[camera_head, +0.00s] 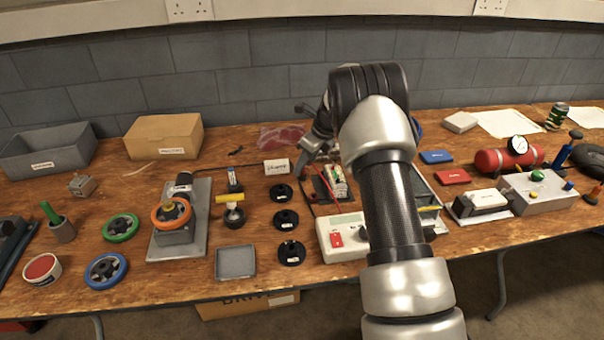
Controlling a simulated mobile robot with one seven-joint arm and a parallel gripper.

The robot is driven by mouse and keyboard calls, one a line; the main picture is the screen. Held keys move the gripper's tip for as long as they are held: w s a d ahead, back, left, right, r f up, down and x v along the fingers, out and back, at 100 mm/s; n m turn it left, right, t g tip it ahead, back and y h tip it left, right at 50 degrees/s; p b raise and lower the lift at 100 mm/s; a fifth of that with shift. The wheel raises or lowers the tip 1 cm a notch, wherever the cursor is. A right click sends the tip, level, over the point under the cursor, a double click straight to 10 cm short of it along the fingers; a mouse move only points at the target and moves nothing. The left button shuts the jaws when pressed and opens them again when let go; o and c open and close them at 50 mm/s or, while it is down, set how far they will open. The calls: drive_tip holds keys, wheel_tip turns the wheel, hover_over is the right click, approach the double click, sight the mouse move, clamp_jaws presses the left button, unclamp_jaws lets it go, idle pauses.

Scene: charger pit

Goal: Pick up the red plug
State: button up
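My arm reaches from the bottom right across the bench, and its wrist covers part of the middle. My gripper (302,168) points down and left, just above the bench beside a small white labelled card (276,168). Its fingers are small and partly hidden, so I cannot tell whether it is open or holds anything. A dark tray (322,196) with a green and white part lies just right of the fingertips. A red wire (306,194) runs at its left edge. A pale box with a red switch (337,239) stands in front. I cannot make out the red plug clearly.
Three black discs (285,219) lie left of the tray. A metal plate with an orange handwheel (171,213) stands farther left. A cardboard box (164,136) and grey bin (48,152) sit at the back left. A red cylinder with a gauge (508,158) is at right.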

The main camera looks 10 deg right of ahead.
drive_tip(key=shift+w+a+f, duration=0.1)
drive_tip(key=shift+a+f, duration=0.05)
drive_tip(key=shift+f, duration=0.25)
clamp_jaws()
drive_tip(key=shift+r, duration=0.1)
wheel_tip(320, 180, up, 10)
drive_tip(key=p, duration=0.2)
